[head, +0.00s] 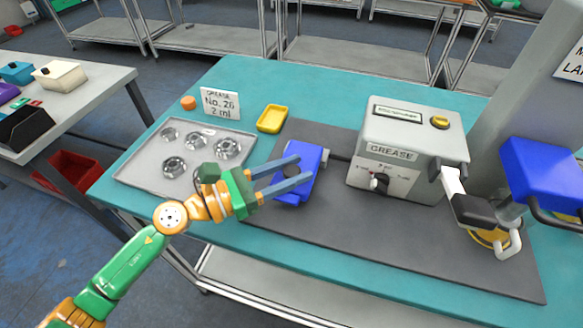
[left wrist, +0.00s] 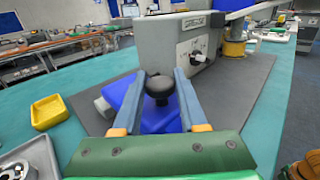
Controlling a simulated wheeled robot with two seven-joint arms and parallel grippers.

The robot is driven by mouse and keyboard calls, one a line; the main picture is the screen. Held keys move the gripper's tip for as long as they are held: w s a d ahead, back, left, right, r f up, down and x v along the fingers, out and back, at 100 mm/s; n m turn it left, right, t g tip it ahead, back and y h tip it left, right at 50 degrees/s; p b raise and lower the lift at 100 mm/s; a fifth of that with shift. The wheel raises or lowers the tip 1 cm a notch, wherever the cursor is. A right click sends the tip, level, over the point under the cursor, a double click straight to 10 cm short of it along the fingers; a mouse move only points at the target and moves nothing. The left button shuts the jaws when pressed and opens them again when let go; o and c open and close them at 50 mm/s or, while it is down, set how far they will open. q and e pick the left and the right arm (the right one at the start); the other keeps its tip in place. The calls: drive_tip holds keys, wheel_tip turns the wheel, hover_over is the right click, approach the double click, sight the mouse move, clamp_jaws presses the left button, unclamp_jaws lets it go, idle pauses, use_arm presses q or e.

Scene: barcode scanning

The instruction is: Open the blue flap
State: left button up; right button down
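The blue flap (head: 312,158) is on a small device on the dark mat, left of the grease machine (head: 410,125). It also shows in the left wrist view (left wrist: 122,92), with a black knob (left wrist: 160,88) on it. My left gripper (head: 305,166) reaches over the flap from the left. Its two fingers (left wrist: 160,72) are apart, one on each side of the knob. I cannot tell whether they touch it. The fingers hide part of the flap. My right gripper is not in view.
A metal tray (head: 150,174) with several round metal parts lies left of my gripper. A yellow dish (head: 271,119) and a grease sign (head: 220,105) stand behind. A machine with a blue part (head: 545,172) and a handle stands at right. The mat's front is clear.

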use_arm(q)
clamp_jaws()
drive_tip(key=shift+r, duration=0.1)
idle(1.0)
